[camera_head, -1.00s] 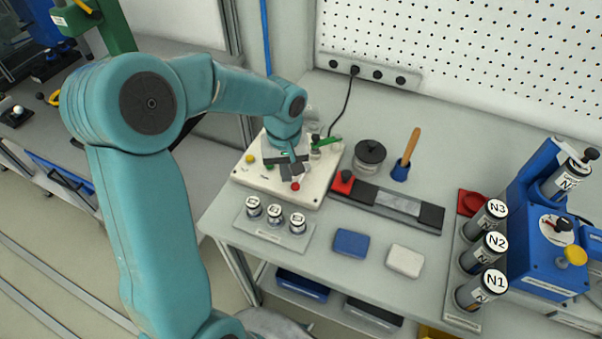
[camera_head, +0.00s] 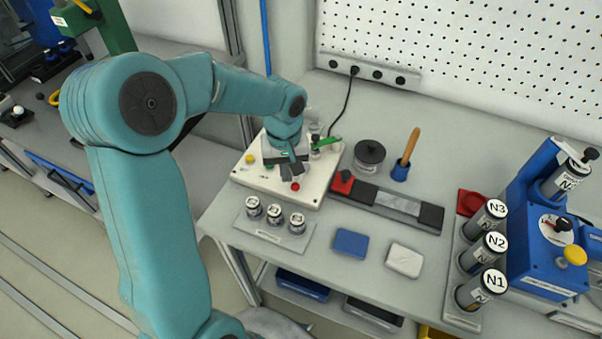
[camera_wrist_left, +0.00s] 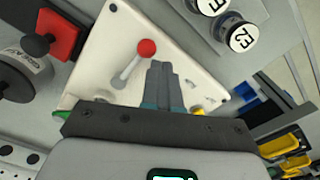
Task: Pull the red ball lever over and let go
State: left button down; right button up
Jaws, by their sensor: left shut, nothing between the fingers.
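The red ball lever (camera_head: 295,187) is on the white panel box (camera_head: 243,171) on the bench. In the left wrist view the red ball (camera_wrist_left: 146,48) tops a short light lever (camera_wrist_left: 127,72) that lies tilted. My left gripper (camera_head: 293,176) is above the panel, just behind the red ball. In the left wrist view its fingers (camera_wrist_left: 161,70) are shut and empty beside the lever, with a small gap showing between them and the ball. Part of the panel is hidden under my left wrist. My right gripper is not in view.
A yellow button (camera_head: 250,159) and a green-handled valve (camera_head: 327,142) are on the panel. Several small weights (camera_head: 274,213) stand in front of it. A red block with a black knob (camera_head: 343,181) is to its right. Blue and white blocks (camera_head: 350,243) lie on the bench.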

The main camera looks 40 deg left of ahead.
aim_at(297, 186)
pick_arm(q)
jog(key=shift+f, duration=0.1)
jog(key=shift+f+b, duration=1.6)
jog(key=shift+f, duration=0.05)
jog(key=shift+s, duration=0.1)
jog(key=shift+d, duration=0.25)
jog(key=shift+d, duration=0.55)
jog(key=shift+w+d+b, duration=0.2)
jog(key=shift+d+b, duration=0.2)
jog(key=shift+d, duration=0.3)
jog(key=shift+w+d, duration=0.45)
jog(key=shift+d, duration=0.2)
jog(key=shift+w+d, duration=0.45)
jog(key=shift+d, duration=0.15)
jog(key=shift+w+d+r, duration=0.15)
jog(key=shift+w+d, duration=0.1)
jog(key=shift+w, duration=0.15)
jog(key=shift+w+d+r, duration=0.1)
jog(key=shift+w, duration=0.05)
